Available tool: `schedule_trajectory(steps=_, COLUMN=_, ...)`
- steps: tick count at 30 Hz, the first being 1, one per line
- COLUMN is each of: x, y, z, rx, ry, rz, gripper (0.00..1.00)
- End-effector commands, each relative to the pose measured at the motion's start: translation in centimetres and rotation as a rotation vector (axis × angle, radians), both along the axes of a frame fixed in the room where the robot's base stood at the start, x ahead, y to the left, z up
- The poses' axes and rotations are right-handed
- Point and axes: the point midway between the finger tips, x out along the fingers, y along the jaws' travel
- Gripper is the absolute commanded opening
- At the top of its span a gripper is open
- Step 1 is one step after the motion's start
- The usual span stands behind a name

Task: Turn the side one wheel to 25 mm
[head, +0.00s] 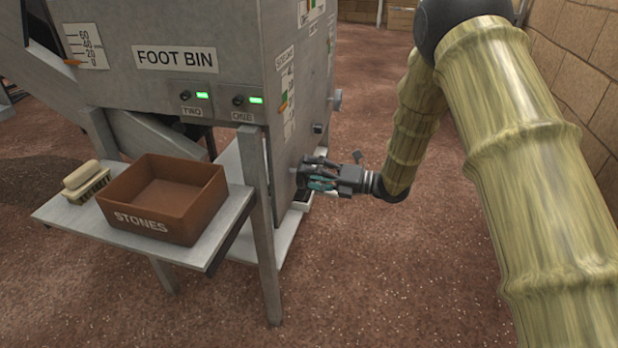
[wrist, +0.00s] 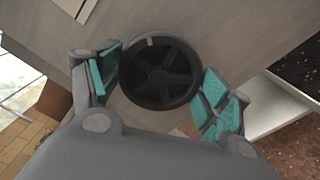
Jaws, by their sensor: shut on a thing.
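The wheel (wrist: 160,73) is dark and round with spokes, on the machine's grey side panel in the wrist view. A small pale mark shows at its top rim. My gripper (wrist: 159,82) has its teal pads on both sides of the wheel and is shut on it. In the head view my gripper (head: 310,179) reaches the side panel low down and hides most of the wheel. A scale (head: 286,103) with an orange pointer is higher on that panel; its numbers are too small to read.
A brown STONES box (head: 165,198) and a brush (head: 86,181) sit on a metal shelf (head: 215,228) at the left. A machine leg (head: 268,270) stands near my gripper. A knob (head: 337,99) sticks out farther back. The floor at right is open up to a block wall (head: 580,62).

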Motion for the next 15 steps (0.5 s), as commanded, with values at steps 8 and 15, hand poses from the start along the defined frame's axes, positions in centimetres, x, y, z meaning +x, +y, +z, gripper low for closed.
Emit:
schedule_trajectory(steps=8, x=0.07, y=0.06, z=-0.08, rx=-0.024, ry=-0.096, rz=0.001, gripper=0.53)
schedule_trajectory(steps=15, x=0.08, y=0.03, z=0.13, rx=-0.038, ry=-0.149, rz=0.0, gripper=0.53)
